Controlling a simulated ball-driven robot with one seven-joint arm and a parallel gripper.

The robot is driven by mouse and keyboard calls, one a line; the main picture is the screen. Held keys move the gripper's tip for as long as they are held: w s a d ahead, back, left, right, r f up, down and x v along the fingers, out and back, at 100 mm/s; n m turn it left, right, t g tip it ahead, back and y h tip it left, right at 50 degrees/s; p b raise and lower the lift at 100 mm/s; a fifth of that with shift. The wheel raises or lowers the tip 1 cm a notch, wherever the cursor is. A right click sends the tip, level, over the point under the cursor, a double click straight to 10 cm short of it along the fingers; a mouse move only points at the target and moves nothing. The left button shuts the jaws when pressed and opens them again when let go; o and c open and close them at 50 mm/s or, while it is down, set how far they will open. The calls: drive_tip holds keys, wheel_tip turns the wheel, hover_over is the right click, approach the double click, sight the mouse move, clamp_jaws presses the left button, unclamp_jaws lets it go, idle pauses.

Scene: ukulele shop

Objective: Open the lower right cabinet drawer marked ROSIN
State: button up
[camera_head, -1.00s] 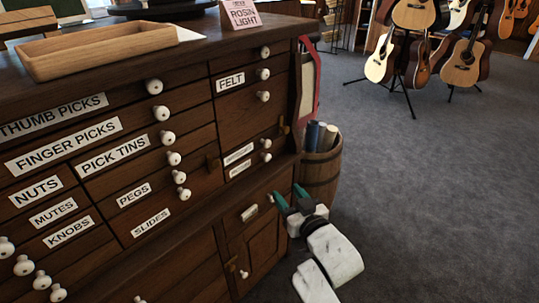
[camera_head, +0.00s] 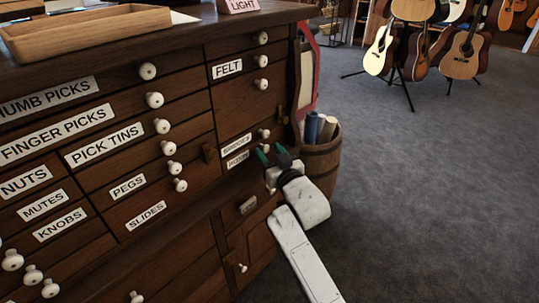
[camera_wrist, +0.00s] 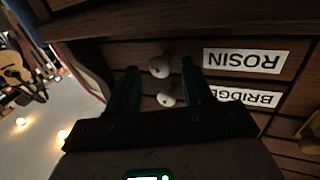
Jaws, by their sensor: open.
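The drawer label reading ROSIN (camera_wrist: 242,61) shows upside down in the wrist view. The same small label (camera_head: 237,159) is at the cabinet's lower right in the head view. The drawer looks closed. Its white knob (camera_wrist: 160,67) lies ahead of my gripper (camera_wrist: 157,72), roughly between the green fingertips and apart from them as far as I can tell. In the head view my gripper (camera_head: 272,151) hides this knob. My gripper is open and empty, in front of the drawer's right part.
The BRIDGES drawer knob (camera_wrist: 167,99) is close by, also between the fingers in the wrist view. A barrel (camera_head: 321,162) with rolls stands right of the cabinet. Carpet (camera_head: 440,200) at right is clear.

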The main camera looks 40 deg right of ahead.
drive_tip(key=shift+w, duration=0.2)
clamp_jaws()
idle(0.4)
drive_tip(key=shift+d, duration=0.1)
